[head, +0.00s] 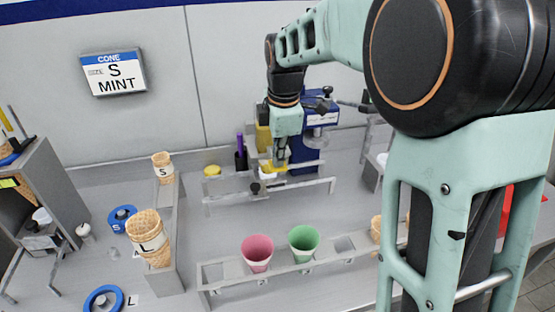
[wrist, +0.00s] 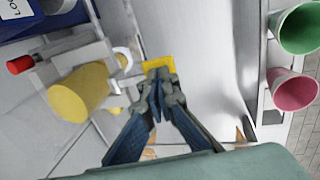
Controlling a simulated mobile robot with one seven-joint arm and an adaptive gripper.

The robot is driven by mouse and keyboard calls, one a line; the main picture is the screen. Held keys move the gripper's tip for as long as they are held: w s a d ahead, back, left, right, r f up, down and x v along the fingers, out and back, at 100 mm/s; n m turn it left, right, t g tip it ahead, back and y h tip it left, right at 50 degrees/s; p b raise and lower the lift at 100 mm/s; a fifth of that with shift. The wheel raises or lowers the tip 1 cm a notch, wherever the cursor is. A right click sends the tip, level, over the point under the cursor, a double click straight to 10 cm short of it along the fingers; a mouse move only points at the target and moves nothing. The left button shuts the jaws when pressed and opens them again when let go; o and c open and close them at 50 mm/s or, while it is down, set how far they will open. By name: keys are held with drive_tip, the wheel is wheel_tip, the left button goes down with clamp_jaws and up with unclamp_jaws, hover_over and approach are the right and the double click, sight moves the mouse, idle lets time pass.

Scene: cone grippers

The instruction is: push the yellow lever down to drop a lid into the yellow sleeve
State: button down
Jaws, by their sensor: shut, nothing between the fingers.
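My gripper (head: 281,158) is shut and empty, pointing down at the dispenser area by the back wall. In the wrist view its fingertips (wrist: 158,84) lie together just at the flat yellow lever (wrist: 158,63); I cannot tell whether they touch it. The lever (head: 268,167) shows partly behind the fingers in the head view. A yellow cylinder (wrist: 78,93) stands left of the fingers; it also shows behind my gripper in the head view (head: 263,138). A separate low yellow round piece (head: 212,170) sits to the left. I cannot tell which yellow part is the sleeve.
A blue machine (head: 318,130) stands just right of my gripper, and a purple-topped holder (head: 241,152) to the left. A front rack (head: 215,275) holds a pink cup (head: 257,252) and a green cup (head: 303,242). Waffle cones (head: 149,238) stand at left. Counter between is clear.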

drive_tip(key=shift+s+f+t+b, duration=0.2)
drive_tip(key=shift+f+t+b, duration=0.75)
drive_tip(key=shift+b, duration=1)
drive_tip(key=shift+r, duration=0.15)
drive_tip(key=shift+r+p, duration=0.55)
drive_tip(key=shift+r, duration=0.3)
drive_tip(key=shift+r+p, duration=0.25)
drive_tip(key=shift+p, duration=0.05)
drive_tip(key=w+r+p+v, duration=0.1)
drive_tip(key=w+p+v, duration=0.1)
drive_tip(key=v, duration=1.1)
drive_tip(key=shift+w+p, duration=0.4)
drive_tip(key=shift+p, duration=0.15)
